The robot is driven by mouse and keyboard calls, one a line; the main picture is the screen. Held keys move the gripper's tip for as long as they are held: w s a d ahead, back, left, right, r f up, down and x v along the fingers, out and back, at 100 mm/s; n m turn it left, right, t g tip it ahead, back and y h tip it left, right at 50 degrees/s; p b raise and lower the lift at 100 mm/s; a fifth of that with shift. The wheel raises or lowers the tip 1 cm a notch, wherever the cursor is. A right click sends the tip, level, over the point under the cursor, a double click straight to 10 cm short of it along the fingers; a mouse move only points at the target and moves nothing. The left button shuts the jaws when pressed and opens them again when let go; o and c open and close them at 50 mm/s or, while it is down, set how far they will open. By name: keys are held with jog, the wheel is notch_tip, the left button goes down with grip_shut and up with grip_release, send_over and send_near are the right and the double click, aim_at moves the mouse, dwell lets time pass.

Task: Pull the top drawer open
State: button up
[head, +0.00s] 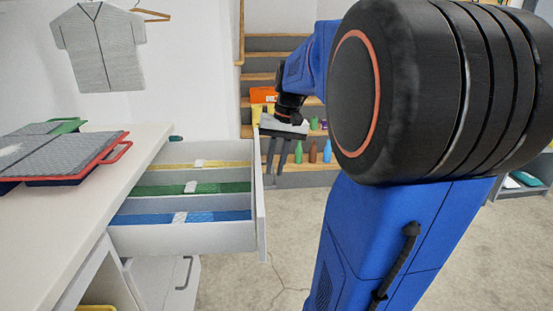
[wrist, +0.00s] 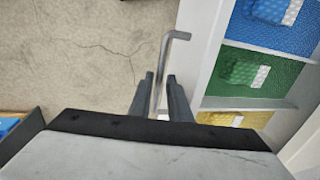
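The top drawer (head: 185,239) is pulled far out from under the white counter. It holds yellow, green and blue folded items in separate compartments. In the wrist view its white front panel (wrist: 196,62) is right of my fingers. A grey bar handle (wrist: 163,62) stands off that panel. My gripper (head: 275,170) is just outside the drawer front, pointing down. In the wrist view my gripper's two dark fingers (wrist: 160,78) are apart, one on each side of the handle, with a visible gap. The head view does not show this handle.
The white counter (head: 80,210) at left carries grey folded garments on a red-edged board (head: 70,158). A lower front with a handle (head: 184,272) is below the drawer. Shelves with bottles (head: 312,150) stand behind. The concrete floor right of the drawer is clear.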

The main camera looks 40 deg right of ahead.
notch_tip(320, 180, up, 17)
jog(key=s+d, duration=0.2)
jog(key=shift+d, duration=0.3)
dwell(0.6)
